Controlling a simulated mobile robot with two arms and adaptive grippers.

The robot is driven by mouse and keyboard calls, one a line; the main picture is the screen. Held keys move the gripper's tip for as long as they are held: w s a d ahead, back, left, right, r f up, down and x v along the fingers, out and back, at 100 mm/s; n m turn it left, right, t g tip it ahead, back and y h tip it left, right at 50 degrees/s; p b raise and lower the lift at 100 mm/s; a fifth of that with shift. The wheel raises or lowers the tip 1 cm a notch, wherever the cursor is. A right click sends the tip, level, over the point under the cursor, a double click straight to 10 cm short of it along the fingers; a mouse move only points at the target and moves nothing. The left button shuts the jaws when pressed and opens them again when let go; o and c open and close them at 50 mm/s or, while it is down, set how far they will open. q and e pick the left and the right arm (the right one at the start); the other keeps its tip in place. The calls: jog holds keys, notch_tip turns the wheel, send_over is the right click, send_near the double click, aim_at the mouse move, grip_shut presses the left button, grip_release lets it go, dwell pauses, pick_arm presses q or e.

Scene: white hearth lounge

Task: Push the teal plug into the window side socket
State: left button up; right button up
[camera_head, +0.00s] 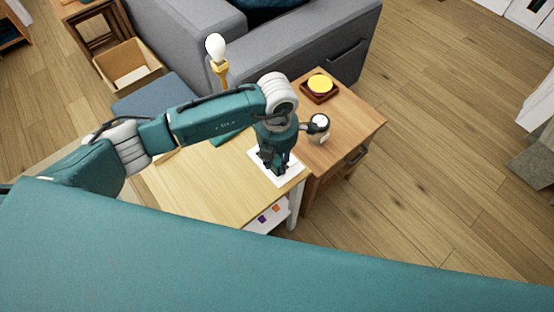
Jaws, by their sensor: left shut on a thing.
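My left gripper (273,167) points down over a white plate (293,178) near the right end of the light wooden table (200,190). Its fingers are shut low over the plate. The teal plug is between the fingers and cannot be told apart from the teal gripper at this size. The gripper covers most of the plate, so the window side socket is hidden. I cannot tell whether the plug touches the plate. My right gripper is out of view.
A brown side table (362,108) adjoins, with a yellow round item in a wooden tray (306,94) and a small dark-and-white round object (320,123). A bulb on a yellow stand (220,72) stands behind my left arm. A grey sofa (290,45) is behind.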

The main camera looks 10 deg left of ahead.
pick_arm(q)
jog(key=shift+f+b, duration=1)
dwell(0.5)
jog(key=o, duration=1.2)
jog(key=shift+r, duration=0.1)
jog(key=shift+r, duration=0.15)
jog(key=shift+r+p, duration=2.35)
jog(key=shift+r, duration=1.05)
jog(key=shift+s+f, duration=0.1)
